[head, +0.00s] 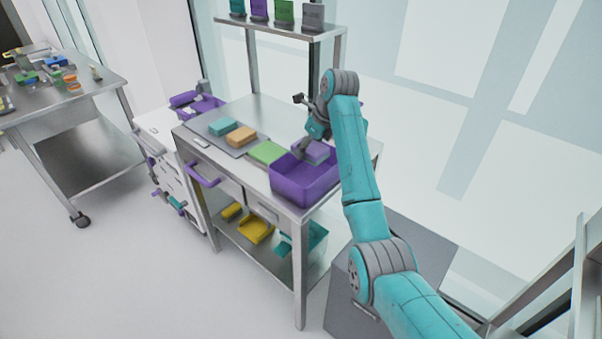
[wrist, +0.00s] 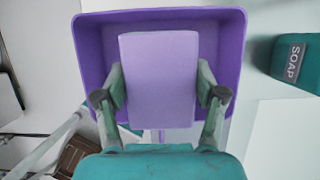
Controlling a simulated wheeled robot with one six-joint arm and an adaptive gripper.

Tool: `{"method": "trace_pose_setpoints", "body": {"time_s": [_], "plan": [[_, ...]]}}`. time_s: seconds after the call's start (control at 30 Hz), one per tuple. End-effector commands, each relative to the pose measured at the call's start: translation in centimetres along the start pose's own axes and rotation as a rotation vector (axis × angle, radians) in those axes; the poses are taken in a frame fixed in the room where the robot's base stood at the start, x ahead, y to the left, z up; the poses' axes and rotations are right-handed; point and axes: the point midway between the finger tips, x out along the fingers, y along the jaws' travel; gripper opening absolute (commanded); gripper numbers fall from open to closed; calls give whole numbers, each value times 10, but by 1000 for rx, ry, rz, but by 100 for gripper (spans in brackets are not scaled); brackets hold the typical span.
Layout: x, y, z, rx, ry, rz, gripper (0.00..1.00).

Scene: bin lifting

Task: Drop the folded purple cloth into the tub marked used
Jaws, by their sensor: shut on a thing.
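The folded purple cloth (wrist: 160,75) is a pale lilac block between the two fingers of my gripper (wrist: 160,95) in the wrist view. My gripper is shut on its sides. In the head view the cloth (head: 317,151) shows at the back part of a purple tub (head: 300,188), at about rim height. In the wrist view the tub (wrist: 90,50) surrounds the cloth on the far side and both sides. I cannot tell whether the cloth touches the tub floor. No marking on the tub is readable.
A green cloth (head: 267,153) lies left of the tub. A grey tray (head: 215,139) holds a teal and an orange folded cloth. A teal container marked SOAP (wrist: 297,62) is right of the tub in the wrist view. A shelf (head: 280,30) rises behind the table.

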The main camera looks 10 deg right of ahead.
Motion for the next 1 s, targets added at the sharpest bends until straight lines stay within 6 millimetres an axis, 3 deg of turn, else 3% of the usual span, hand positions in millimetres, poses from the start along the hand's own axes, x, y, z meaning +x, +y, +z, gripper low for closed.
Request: {"method": "trace_pose_setpoints", "body": {"time_s": [0.23,0.47,0.7,1.0], "plan": [[34,0,-15,0,3,2,37],[52,0,-22,1,2,1,37],[84,0,-35,1,2,1,37],[89,0,-37,0,1,0,37]]}}
